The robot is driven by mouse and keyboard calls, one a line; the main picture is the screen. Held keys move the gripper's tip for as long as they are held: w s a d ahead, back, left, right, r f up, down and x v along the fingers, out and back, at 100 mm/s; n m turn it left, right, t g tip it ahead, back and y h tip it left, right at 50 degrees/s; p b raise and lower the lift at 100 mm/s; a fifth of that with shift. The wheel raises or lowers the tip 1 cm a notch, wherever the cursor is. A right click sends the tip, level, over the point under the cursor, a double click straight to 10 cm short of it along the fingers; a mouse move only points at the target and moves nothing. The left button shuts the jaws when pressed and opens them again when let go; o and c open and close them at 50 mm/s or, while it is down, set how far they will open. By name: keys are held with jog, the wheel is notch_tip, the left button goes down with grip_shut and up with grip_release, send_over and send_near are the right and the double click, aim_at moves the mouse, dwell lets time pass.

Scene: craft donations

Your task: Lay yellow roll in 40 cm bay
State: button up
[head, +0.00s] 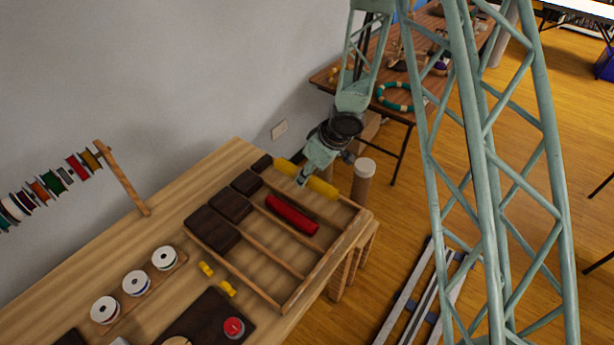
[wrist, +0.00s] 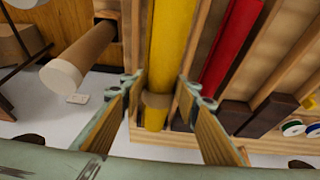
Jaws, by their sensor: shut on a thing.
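The yellow roll (head: 321,187) is in my gripper (head: 302,180), which grips it near its middle. It also shows in the wrist view (wrist: 167,45), running between the two fingers (wrist: 160,90). It is over the far side of the wooden bay tray (head: 333,259), roughly in line with the farthest bay; I cannot tell if it touches the bay floor. The tray has several long bays split by thin dividers, with dark blocks of differing size at their left ends. A red roll (head: 292,214) lies in the bay beside the farthest one; it also shows in the wrist view (wrist: 226,50).
A brown tube with a white cap (head: 364,180) stands just beyond the tray's right end, close to the yellow roll. White-topped spools (head: 136,283) and small yellow pieces (head: 206,268) sit in front of the tray. A grey wall (head: 180,70) rises behind the table.

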jog(key=shift+f+b, duration=2.8)
jog(key=shift+f, duration=0.15)
jog(key=o, duration=1.1)
jog(key=shift+c, duration=0.2)
jog(key=shift+r, duration=0.1)
jog(key=shift+v, duration=5.85)
jog(key=shift+d, duration=0.1)
